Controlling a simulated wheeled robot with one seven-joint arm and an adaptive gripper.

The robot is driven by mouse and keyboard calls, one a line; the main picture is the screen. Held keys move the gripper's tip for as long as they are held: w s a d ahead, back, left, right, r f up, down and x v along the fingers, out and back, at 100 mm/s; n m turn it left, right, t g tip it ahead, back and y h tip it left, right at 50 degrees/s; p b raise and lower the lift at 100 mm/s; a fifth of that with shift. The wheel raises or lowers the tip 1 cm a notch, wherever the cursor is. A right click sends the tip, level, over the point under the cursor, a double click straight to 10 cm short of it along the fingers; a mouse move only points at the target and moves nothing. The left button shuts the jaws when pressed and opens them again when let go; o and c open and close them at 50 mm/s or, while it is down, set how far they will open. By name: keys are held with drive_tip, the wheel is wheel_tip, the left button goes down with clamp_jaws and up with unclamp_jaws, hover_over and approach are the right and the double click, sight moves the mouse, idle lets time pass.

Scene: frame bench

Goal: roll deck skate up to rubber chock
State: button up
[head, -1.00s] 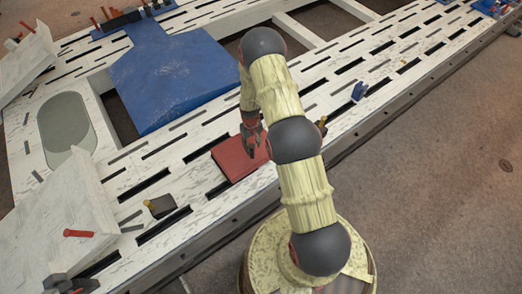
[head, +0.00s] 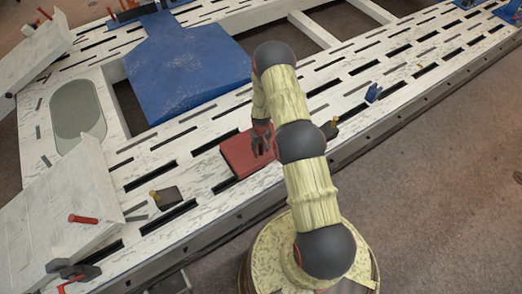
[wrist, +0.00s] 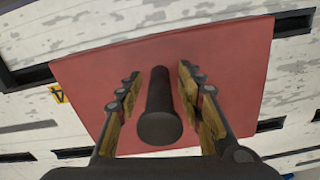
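The deck skate appears to be the flat red square board (head: 240,158) on the white slotted bench, with a dark upright post (wrist: 160,105) on it in the wrist view. My gripper (head: 264,150) is over the board's right part. In the wrist view its two fingers (wrist: 160,100) stand apart on either side of the post, with a visible gap; I cannot see contact. A dark block with a yellow knob (head: 170,197), likely the rubber chock, sits on the bench left of the board. Another dark piece with yellow (head: 330,129) is partly hidden behind my arm.
A blue plate (head: 185,75) lies behind the board. A white tilted panel (head: 65,215) with a red-handled item (head: 82,219) stands at left. A small blue piece (head: 373,92) is at right. Slots cut the bench top; the strip between board and dark block looks clear.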

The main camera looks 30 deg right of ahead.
drive_tip(key=shift+c, duration=1.2)
clamp_jaws()
